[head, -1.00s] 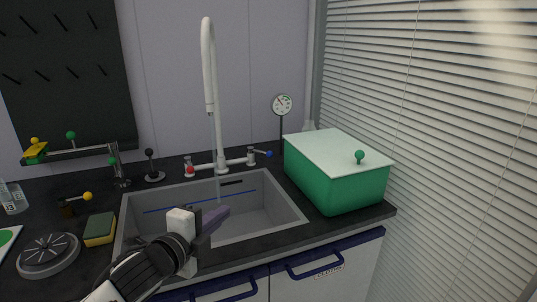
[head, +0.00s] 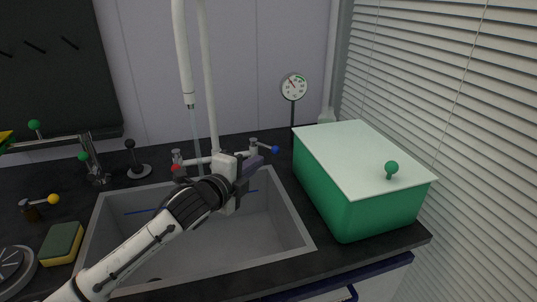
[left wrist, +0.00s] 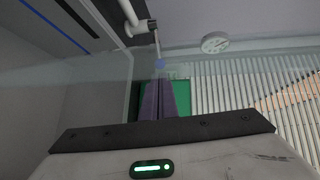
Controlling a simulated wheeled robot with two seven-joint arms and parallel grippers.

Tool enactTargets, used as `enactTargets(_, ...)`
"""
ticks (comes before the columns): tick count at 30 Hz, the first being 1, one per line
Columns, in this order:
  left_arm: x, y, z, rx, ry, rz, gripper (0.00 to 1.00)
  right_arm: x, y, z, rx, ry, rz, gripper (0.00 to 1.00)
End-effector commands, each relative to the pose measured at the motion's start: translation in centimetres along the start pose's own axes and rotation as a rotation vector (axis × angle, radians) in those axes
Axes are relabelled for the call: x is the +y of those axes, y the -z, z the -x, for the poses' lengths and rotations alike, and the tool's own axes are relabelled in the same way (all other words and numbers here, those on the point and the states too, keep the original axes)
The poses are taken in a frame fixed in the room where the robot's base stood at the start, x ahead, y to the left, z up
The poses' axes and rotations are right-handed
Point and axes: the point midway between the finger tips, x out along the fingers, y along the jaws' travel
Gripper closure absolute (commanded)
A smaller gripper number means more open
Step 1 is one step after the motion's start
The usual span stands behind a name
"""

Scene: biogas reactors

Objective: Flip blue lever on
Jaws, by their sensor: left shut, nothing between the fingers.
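The blue lever (head: 275,149) is a short metal handle with a blue ball tip on the right side of the white tap. It points right. In the left wrist view the blue ball (left wrist: 160,64) shows just beyond my fingertips. My left gripper (head: 257,160) is shut and empty, with its purple fingers just left of the blue ball and a little below it; I cannot tell if they touch. The gripper also shows in the left wrist view (left wrist: 165,82). The red-tipped lever (head: 176,167) is at the tap's left side. My right gripper is not in view.
The grey sink (head: 300,225) lies below my left arm. A green box with a pale lid (head: 375,205) stands right of the sink. A round gauge (head: 294,88) stands behind. A sponge (head: 62,243) and a yellow-tipped valve (head: 52,200) are at the left.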

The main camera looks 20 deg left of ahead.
Motion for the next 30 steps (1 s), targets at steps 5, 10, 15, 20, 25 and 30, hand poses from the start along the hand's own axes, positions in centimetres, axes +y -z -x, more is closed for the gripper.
enactTargets(5, -0.1, 0.0, -3.6, -0.001, 0.001, 0.001, 1.00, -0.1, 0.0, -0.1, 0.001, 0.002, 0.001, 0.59)
enactTargets(10, 0.0, 0.1, -6.0, 0.001, 0.000, 0.000, 1.00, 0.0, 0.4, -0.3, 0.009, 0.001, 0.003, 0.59)
enactTargets(15, 0.0, 0.1, -7.2, 0.001, 0.000, 0.000, 1.00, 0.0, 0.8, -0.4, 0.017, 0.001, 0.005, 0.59)
enactTargets(20, 0.0, 0.0, -7.5, 0.000, 0.000, -0.002, 1.00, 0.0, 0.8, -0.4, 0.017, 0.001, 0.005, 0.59)
enactTargets(25, 0.0, 0.0, -7.5, 0.000, 0.000, -0.001, 1.00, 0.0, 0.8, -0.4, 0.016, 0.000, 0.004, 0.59)
enactTargets(30, 0.1, 0.2, -7.6, -0.001, 0.000, 0.000, 1.00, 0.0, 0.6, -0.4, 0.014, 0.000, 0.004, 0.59)
